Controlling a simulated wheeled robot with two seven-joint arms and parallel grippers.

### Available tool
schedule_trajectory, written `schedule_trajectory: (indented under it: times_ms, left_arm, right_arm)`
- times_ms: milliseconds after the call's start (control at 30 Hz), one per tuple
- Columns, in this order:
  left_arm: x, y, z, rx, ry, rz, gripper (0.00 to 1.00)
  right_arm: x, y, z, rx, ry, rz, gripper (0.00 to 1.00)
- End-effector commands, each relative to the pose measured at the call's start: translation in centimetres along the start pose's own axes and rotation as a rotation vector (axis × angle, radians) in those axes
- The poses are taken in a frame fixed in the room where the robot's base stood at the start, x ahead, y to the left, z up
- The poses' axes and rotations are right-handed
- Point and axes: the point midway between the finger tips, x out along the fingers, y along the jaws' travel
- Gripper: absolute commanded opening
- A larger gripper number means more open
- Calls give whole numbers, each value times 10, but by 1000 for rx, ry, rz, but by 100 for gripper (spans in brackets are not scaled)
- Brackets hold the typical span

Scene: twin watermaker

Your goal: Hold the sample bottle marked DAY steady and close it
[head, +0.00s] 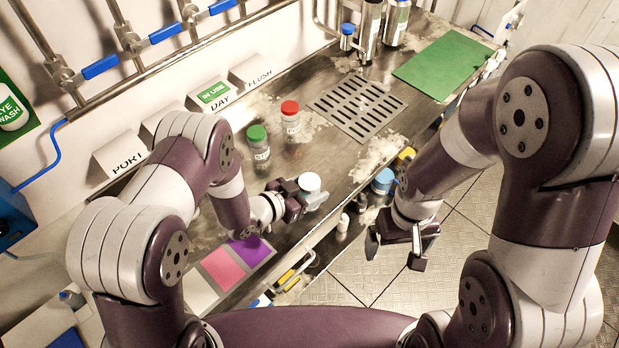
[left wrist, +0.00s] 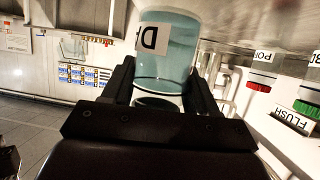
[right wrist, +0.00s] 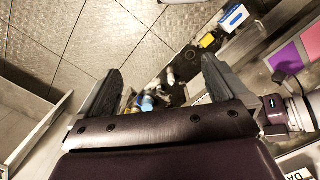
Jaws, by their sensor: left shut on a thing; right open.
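The sample bottle (left wrist: 167,52) is clear with bluish contents and a white label showing a "D"; the rest of the label is turned out of sight. My left gripper (head: 297,197) is shut on it near the counter's front edge. From above, the bottle shows a round white top (head: 309,182); I cannot tell whether this is a seated cap. My right gripper (head: 402,247) is open and empty, low and to the right, apart from the bottle. Its spread fingers show in the right wrist view (right wrist: 158,90).
A green-capped bottle (head: 257,142) and a red-capped bottle (head: 290,117) stand on the wet counter. A drain grate (head: 358,107) and a green mat (head: 443,65) lie behind. Floor shows below my right gripper.

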Motion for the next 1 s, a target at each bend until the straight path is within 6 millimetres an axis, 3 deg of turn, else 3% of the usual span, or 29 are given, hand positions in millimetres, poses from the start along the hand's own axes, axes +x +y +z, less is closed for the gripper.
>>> schedule_trajectory:
  times_ms: [400,433,500,833,1000]
  left_arm:
    - [0,0,-1,0,1,0,0]
    - [0,0,-1,0,1,0,65]
    - [0,0,-1,0,1,0,88]
    - [0,0,0,0,0,0,88]
    - [0,0,0,0,0,0,88]
  right_arm:
    - [8,-2,3,-12,-29,1,100]
    - [8,-2,3,-12,-28,1,100]
    - [8,-2,3,-12,-28,1,100]
    - [6,-2,2,-8,-20,1,100]
    - [-15,6,-9,26,58,-1,100]
